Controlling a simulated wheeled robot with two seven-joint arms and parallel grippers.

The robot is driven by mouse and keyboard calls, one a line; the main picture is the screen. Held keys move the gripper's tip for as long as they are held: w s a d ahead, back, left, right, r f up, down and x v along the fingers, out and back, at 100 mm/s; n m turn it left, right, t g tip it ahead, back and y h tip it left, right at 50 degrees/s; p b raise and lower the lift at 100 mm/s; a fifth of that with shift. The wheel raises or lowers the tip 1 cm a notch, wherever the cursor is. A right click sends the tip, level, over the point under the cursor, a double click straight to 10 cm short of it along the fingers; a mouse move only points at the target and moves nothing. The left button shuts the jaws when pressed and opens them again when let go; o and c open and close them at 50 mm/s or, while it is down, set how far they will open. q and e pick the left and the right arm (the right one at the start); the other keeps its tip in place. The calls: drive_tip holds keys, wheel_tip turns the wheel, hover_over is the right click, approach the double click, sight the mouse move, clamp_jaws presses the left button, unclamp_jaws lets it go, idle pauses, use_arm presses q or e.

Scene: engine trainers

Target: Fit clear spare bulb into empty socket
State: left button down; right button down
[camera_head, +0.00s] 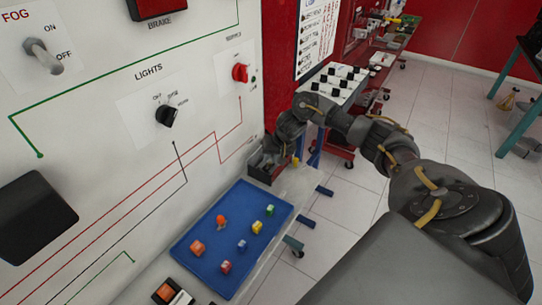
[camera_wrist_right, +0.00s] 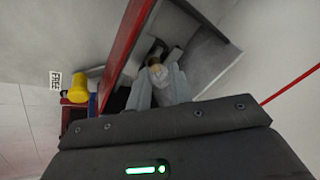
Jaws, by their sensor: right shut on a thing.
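My right gripper (camera_head: 277,150) is low beside the panel, at the dark bin (camera_head: 264,170) at the far end of the ledge. In the right wrist view its pale fingers (camera_wrist_right: 160,92) are shut on a small rounded, whitish-tan thing, which looks like the clear bulb (camera_wrist_right: 157,72). The fingers hide part of it, and in the head view the arm and bin hide it. I cannot make out an empty socket in either view. My left gripper is not in view.
A blue tray (camera_head: 196,262) with several small coloured parts lies on the ledge. The white panel (camera_head: 90,120) with switches stands at the left. The wrist view shows a yellow object (camera_wrist_right: 80,90).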

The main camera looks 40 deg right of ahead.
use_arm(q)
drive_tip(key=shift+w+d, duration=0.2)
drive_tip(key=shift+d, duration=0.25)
use_arm(e)
drive_tip(key=c, duration=1.2)
unclamp_jaws()
drive_tip(key=o, duration=0.5)
drive_tip(key=shift+a, duration=0.1)
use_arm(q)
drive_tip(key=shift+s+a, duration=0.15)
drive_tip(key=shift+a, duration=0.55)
use_arm(e)
drive_tip(key=shift+f, duration=0.1)
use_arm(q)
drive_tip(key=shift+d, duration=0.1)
